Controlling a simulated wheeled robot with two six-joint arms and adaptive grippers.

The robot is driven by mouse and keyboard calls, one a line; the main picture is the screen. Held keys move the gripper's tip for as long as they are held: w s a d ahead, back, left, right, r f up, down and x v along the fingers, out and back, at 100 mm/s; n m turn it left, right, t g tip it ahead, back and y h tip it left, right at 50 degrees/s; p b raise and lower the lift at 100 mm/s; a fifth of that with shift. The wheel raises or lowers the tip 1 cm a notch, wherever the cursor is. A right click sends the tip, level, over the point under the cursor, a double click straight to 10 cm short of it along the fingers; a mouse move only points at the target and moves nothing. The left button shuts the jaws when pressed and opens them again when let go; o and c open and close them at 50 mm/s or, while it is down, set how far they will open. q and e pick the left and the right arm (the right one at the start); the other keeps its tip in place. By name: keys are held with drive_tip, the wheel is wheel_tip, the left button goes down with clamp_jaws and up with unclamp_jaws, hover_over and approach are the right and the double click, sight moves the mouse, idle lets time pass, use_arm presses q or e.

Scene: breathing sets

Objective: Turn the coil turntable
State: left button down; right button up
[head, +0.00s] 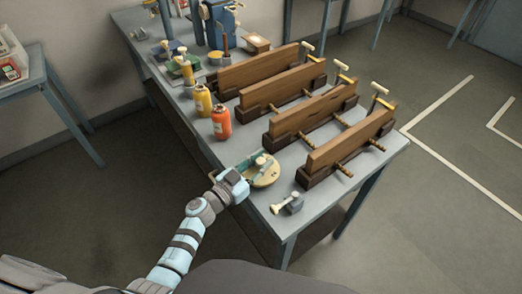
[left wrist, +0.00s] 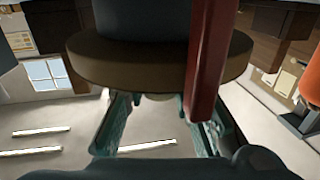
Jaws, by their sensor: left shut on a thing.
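The coil turntable (head: 268,179) is a round cream disc near the front edge of the grey bench in the head view. In the left wrist view the round disc with a brown rim (left wrist: 140,62) fills the upper middle. My left gripper (head: 259,164) is over the disc, its teal fingers around a small cream knob on it. The fingers (left wrist: 165,110) show on both sides below the disc in the left wrist view, and a dark red bar (left wrist: 207,60) crosses in front of it. The exact contact is partly hidden. My right gripper is not in view.
Several wooden beam stands (head: 345,142) with cream-handled tools fill the right of the bench (head: 230,150). An orange jar (head: 221,122) and a yellow jar (head: 203,101) stand behind the turntable. A small grey clamp-like piece (head: 288,204) lies to its right, near the bench corner.

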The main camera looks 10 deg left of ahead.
use_arm(q)
drive_tip(key=n+y, duration=0.1)
drive_tip(key=y, duration=0.1)
drive_tip(key=n+t+y, duration=0.1)
drive_tip(key=y, duration=0.1)
drive_tip(key=shift+n+t+b, duration=0.3)
drive_tip(key=shift+n, duration=0.1)
drive_tip(key=shift+n+y, duration=0.5)
drive_tip(key=shift+y, duration=0.3)
drive_tip(key=shift+r+b, duration=0.1)
drive_tip(key=shift+b, duration=0.2)
drive_tip(key=c, duration=1.3)
unclamp_jaws()
drive_tip(key=shift+c, duration=0.2)
drive_tip(key=s+a, duration=0.2)
drive_tip(key=s, duration=0.9)
drive_tip(key=shift+s, duration=0.35)
